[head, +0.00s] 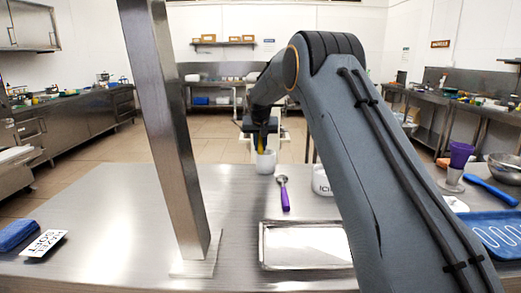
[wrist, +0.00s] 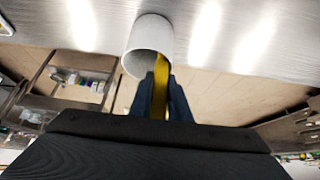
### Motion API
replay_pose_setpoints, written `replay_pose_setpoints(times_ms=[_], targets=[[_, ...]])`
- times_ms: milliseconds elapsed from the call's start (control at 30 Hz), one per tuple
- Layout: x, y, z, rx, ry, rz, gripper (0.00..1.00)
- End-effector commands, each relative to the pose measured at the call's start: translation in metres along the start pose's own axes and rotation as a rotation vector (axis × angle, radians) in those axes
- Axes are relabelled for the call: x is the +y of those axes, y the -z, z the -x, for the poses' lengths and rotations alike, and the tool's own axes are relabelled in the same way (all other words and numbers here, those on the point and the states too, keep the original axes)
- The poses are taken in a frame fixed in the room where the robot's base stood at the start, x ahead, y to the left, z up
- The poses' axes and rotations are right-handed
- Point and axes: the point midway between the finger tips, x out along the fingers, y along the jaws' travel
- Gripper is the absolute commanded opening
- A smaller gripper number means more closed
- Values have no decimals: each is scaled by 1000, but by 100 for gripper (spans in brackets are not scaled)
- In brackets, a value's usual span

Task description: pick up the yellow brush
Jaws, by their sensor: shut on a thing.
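The yellow brush (wrist: 160,90) shows as a yellow strip between my gripper's fingers in the wrist view, with its far end inside a white cup (wrist: 143,45). In the head view a bit of the yellow brush (head: 261,143) shows above the white cup (head: 265,162), which stands near the far edge of the steel counter. My gripper (wrist: 162,85) is shut on the brush, just outside the cup's mouth. In the head view my gripper (head: 262,131) is small and dark above the cup. The brush's end in the cup is hidden.
A purple-handled scoop (head: 284,194) lies just right of the cup on the counter. A metal tray (head: 300,262) lies nearer. A steel post (head: 175,130) rises at left. A blue tray (head: 497,232) and a bowl (head: 503,166) are at right. The counter's left is mostly bare.

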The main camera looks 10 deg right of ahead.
Motion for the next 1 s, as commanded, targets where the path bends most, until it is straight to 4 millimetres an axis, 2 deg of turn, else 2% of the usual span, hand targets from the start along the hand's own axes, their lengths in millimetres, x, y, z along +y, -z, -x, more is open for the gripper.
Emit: replay_pose_setpoints(times_ms=[33, 167, 267, 500, 700, 1000], targets=[[4, -11, -9, -23, -8, 1, 0], [4, -8, -5, -23, -8, 1, 0], [3, 0, 5, -19, -7, 1, 0], [-1, 29, 47, -10, -2, 2, 0], [-1, 46, 72, -8, -2, 3, 0], [0, 51, 82, -8, -2, 2, 0]])
